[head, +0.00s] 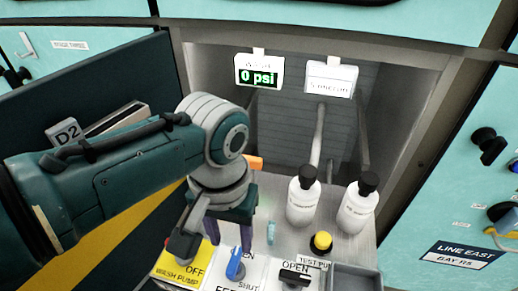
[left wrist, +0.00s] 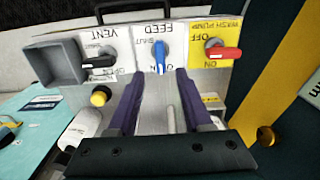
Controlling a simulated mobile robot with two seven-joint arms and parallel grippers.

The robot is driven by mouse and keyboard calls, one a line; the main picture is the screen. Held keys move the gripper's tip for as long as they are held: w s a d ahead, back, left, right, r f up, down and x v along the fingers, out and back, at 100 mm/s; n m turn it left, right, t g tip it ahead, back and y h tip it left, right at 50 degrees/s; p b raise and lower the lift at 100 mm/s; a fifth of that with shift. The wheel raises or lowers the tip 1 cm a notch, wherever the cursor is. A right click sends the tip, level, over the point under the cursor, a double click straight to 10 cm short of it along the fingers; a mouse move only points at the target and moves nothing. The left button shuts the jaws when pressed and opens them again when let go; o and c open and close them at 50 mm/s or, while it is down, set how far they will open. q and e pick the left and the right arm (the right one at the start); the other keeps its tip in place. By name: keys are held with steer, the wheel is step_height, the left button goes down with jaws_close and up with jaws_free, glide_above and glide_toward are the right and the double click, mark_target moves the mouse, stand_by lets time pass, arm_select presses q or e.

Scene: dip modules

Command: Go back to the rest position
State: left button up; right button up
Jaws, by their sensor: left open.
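My left gripper (head: 227,236) reaches down over the control panel in the head view. In the left wrist view its purple fingers (left wrist: 158,80) are spread, with nothing held between them. The blue feed handle (head: 236,266) lies just beyond the fingertips; in the left wrist view the blue handle (left wrist: 160,60) shows between and past the tips, apparently untouched. The red wash pump handle (left wrist: 224,52) lies crosswise on its yellow plate (head: 181,268). The black vent handle (left wrist: 100,61) is on the other side of the blue one. My right gripper is not in view.
Two white bottles with black caps (head: 303,195) (head: 357,205) stand right of the gripper. A yellow button (head: 321,242) and a grey tray (head: 356,281) are nearby. A display (head: 259,70) reads 0 psi. A dark D2 panel (head: 80,90) stands behind my left arm.

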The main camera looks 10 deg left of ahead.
arm_select(q)
step_height(320, 180, up, 3)
steer(key=shift+f+p, duration=0.15)
steer(key=shift+p, duration=0.15)
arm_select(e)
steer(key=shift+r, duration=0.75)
